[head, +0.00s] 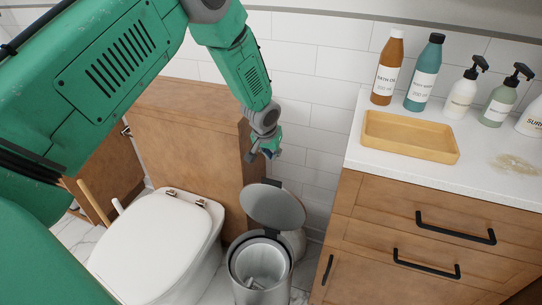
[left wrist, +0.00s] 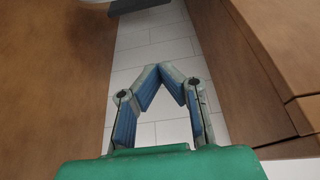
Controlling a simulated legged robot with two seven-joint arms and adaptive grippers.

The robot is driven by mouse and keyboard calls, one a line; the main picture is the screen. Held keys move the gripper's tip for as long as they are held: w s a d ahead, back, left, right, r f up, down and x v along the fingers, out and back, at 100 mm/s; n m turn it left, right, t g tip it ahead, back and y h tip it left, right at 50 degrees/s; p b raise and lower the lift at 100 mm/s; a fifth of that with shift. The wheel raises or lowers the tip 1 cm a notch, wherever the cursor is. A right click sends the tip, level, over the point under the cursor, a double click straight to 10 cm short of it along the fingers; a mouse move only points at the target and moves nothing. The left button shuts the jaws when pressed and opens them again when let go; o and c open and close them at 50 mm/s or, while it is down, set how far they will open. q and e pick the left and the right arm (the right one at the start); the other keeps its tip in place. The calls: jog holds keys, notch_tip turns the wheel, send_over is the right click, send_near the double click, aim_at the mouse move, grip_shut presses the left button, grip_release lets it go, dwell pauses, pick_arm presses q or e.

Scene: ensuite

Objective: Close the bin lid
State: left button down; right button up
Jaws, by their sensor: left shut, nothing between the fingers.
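The metal bin (head: 240,285) stands on the floor between the toilet and the wooden cabinet. Its round grey lid (head: 274,205) is open, hinged up at the back and tilted, so the bin's inside shows. My left gripper (head: 269,155) is above and behind the lid, close to the tiled wall and apart from the lid. In the left wrist view the left gripper's fingers (left wrist: 160,67) meet at their tips with nothing between them. The lid is not clearly seen in that view. My right gripper is out of view.
The white toilet (head: 150,245) is left of the bin, with a wooden panel (head: 185,135) behind it. The cabinet (head: 370,235) with black handles is at the right. Its counter holds a tan tray (head: 408,137) and several bottles.

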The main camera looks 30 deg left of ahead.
pick_arm(q)
jog(key=shift+s+d+f+b, duration=0.15)
jog(key=shift+s+f, duration=0.1)
jog(key=shift+f, duration=0.85)
jog(key=shift+s+d+f+b, duration=0.1)
jog(key=shift+s+f+b, duration=0.1)
jog(key=shift+f, duration=0.95)
jog(key=shift+s+d+f+b, duration=0.1)
jog(key=shift+s+f, duration=0.15)
jog(key=shift+f, duration=0.85)
jog(key=shift+a, duration=0.1)
